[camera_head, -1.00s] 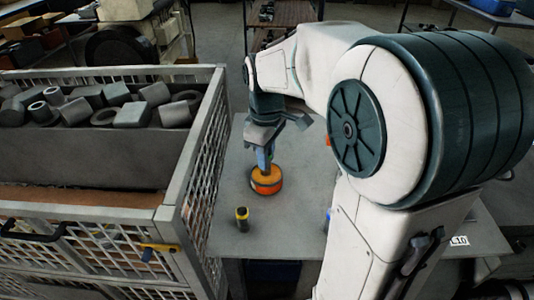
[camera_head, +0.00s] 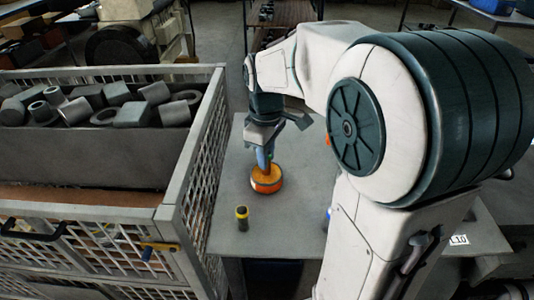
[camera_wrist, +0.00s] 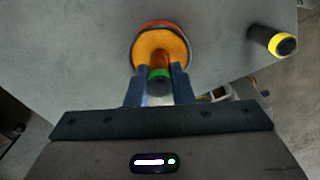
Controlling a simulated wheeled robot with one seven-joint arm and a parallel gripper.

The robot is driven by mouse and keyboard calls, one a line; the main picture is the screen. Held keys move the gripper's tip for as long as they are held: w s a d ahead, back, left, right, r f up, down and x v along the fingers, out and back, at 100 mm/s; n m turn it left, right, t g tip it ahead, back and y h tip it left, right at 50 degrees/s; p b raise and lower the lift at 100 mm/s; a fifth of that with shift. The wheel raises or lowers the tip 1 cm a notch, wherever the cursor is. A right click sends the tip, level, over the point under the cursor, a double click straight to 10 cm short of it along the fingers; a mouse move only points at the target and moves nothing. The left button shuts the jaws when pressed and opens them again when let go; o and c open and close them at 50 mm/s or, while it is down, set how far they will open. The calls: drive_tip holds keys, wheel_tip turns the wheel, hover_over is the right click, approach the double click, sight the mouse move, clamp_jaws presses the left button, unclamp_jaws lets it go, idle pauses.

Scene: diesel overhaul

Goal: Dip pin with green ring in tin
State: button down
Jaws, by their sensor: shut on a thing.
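The tin (camera_head: 268,186) is a low round orange can with a yellow-orange top, standing on the grey table. It also shows in the wrist view (camera_wrist: 147,50). My gripper (camera_head: 266,160) points down just above the tin, shut on the pin with the green ring (camera_wrist: 159,74). The green ring sits between the fingertips in the wrist view. The brown lower part of the pin (camera_head: 267,171) reaches down to the tin's top. How deep its tip goes is hard to tell.
A dark pin with a yellow ring (camera_head: 242,219) stands on the table (camera_head: 225,190) in front of the tin, to the left. A tall mesh-sided crate (camera_head: 205,150) with grey metal parts borders the table on the left. Bare table surrounds the tin.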

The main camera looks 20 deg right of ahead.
drive_tip(key=shift+r+p, duration=2.9)
drive_tip(key=shift+r, duration=0.55)
